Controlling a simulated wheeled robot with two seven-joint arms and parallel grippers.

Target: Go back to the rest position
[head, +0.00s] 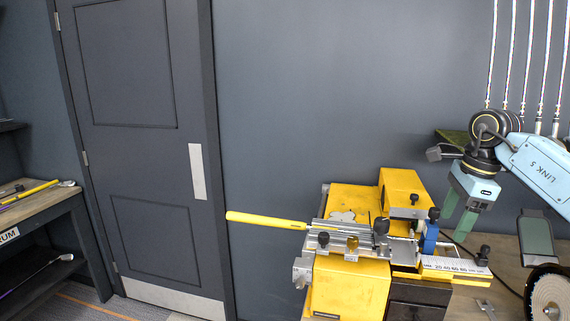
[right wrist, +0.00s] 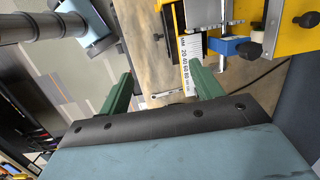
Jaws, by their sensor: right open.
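My right gripper (head: 460,213) is in the head view at the right, its green fingers pointing down above the bench, just right of the yellow machine (head: 352,283). In the right wrist view my right gripper (right wrist: 160,92) has its two green fingers wide apart with nothing between them. The machine's white scale (right wrist: 190,62) shows beyond the fingers, apart from them. A yellow club grip (head: 265,220) sticks out to the left from the machine's clamp. My left gripper is not in view.
Several shafts (head: 526,60) stand upright at the back right. A round disc (head: 549,295) and a dark device (head: 536,238) are at the bench's right. A shelf bench (head: 40,205) with clubs is at the far left. A grey door (head: 140,150) stands behind; the wall's middle is bare.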

